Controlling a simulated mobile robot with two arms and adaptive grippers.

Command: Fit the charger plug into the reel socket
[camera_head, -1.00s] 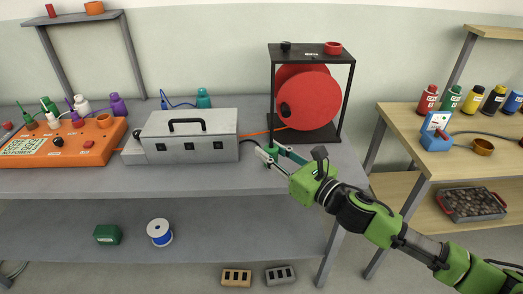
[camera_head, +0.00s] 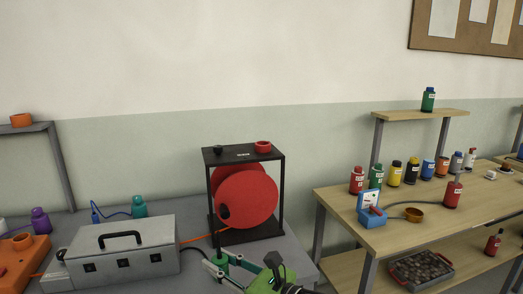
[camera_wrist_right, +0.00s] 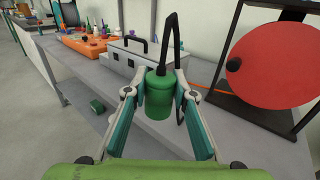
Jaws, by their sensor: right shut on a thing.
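My right gripper (camera_head: 222,265) is at the lower middle of the head view, at the front of the grey bench near the reel. In the right wrist view its two fingers (camera_wrist_right: 160,95) are shut on a green cylindrical plug (camera_wrist_right: 159,88), with a black cable rising from its top. The red cable reel (camera_head: 248,195) stands in a black frame to the right of the grey box. An orange cable runs from the reel to the grey metal socket box (camera_head: 122,258), which has several dark sockets on its front. The plug is apart from these sockets. My left gripper is out of view.
A wooden table (camera_head: 400,215) with several bottles and a blue device (camera_head: 371,207) stands at the right. An orange box (camera_head: 20,255) is at the far left. The reel's black frame (camera_head: 282,190) stands close to my right gripper.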

